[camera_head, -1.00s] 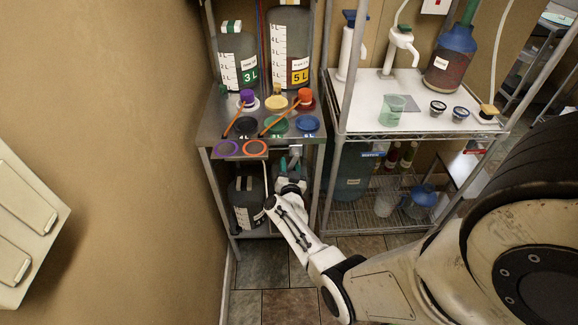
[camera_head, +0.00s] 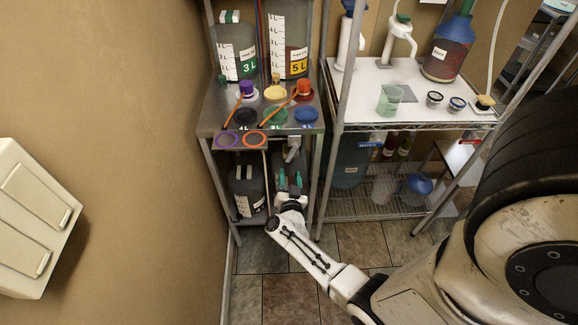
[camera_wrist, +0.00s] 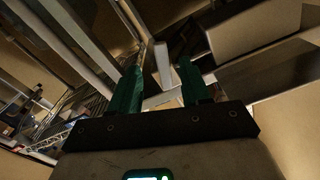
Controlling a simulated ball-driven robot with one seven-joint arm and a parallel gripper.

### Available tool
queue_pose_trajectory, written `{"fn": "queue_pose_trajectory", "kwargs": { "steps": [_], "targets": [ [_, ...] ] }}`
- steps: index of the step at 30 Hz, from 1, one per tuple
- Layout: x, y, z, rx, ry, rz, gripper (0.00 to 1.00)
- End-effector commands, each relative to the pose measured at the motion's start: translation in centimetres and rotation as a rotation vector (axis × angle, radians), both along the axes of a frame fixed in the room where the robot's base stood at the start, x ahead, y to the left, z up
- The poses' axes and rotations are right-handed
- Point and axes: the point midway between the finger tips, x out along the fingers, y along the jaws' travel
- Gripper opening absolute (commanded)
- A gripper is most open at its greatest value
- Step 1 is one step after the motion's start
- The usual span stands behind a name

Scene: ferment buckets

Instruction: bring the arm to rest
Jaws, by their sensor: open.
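My gripper (camera_head: 289,182) is in front of the left steel stand, just below its top, with its green fingers pointing toward the stand. In the wrist view its two green fingers (camera_wrist: 158,88) are spread apart with nothing held between them. Beyond them a pale bar and the stand's metal parts show. My arm runs from the lower right of the head view up to the gripper. In the head view the fingertips lie close to the stand's front, and I cannot tell whether they touch it.
The steel stand (camera_head: 207,130) holds a 3 L jug (camera_head: 237,48), a 5 L jug (camera_head: 289,42) and several colored lids. A dark jug (camera_head: 247,190) sits on its lower shelf. The wire rack (camera_head: 352,125) stands at right. The tiled floor (camera_head: 262,258) in front is clear.

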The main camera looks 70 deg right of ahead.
Motion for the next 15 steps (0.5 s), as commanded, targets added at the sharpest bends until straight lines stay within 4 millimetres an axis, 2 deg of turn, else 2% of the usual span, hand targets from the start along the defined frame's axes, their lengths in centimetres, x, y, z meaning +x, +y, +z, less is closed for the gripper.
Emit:
{"fn": "queue_pose_trajectory", "kwargs": {
  "steps": [4,15],
  "targets": [
    [-0.35,0.75,-0.01,0.000,0.000,-0.001,0.47],
    [-0.36,0.80,-0.03,0.001,-0.001,-0.001,0.47]
  ]
}}
